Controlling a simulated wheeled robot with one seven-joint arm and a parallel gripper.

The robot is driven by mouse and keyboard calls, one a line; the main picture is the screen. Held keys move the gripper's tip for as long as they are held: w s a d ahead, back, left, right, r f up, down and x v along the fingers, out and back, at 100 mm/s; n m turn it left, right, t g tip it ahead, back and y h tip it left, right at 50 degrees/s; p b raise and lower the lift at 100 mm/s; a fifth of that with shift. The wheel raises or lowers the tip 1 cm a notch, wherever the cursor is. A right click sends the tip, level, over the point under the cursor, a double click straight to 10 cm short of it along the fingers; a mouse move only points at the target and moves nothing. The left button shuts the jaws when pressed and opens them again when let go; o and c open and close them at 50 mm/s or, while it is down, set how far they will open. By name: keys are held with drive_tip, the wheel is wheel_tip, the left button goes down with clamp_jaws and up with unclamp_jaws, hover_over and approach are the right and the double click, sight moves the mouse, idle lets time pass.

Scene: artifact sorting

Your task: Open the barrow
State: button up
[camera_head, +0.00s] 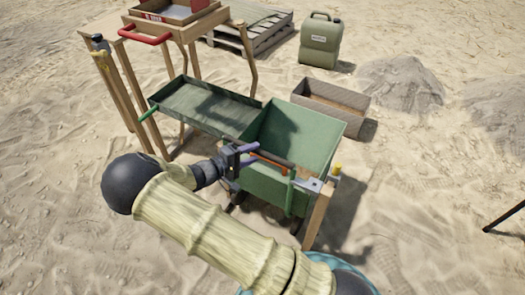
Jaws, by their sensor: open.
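The green barrow (318,130) stands on the sand right of centre. Its top is uncovered, and its sloping inside shows, with no load visible. Its near green panel (260,184) is upright. A dark and orange-red bar (270,159) runs along the top of that panel, with a green upright piece (290,192) near its right end. My gripper (251,155) is at the left end of the bar with purple fingers apart. I cannot tell whether it touches the bar. My arm hides part of the barrow's lower left.
A wooden stand (164,62) with a green tray (205,108) and an upper tray with a red handle is left of the barrow. An open wooden box (334,97) lies behind it. A jerrycan (320,42), a pallet (262,30) and sand mounds (402,82) are farther back. Right-hand sand is mostly clear.

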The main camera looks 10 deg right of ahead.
drive_tip(key=shift+b+x, duration=0.4)
drive_tip(key=shift+x, duration=2)
drive_tip(key=shift+a, duration=0.1)
clamp_jaws()
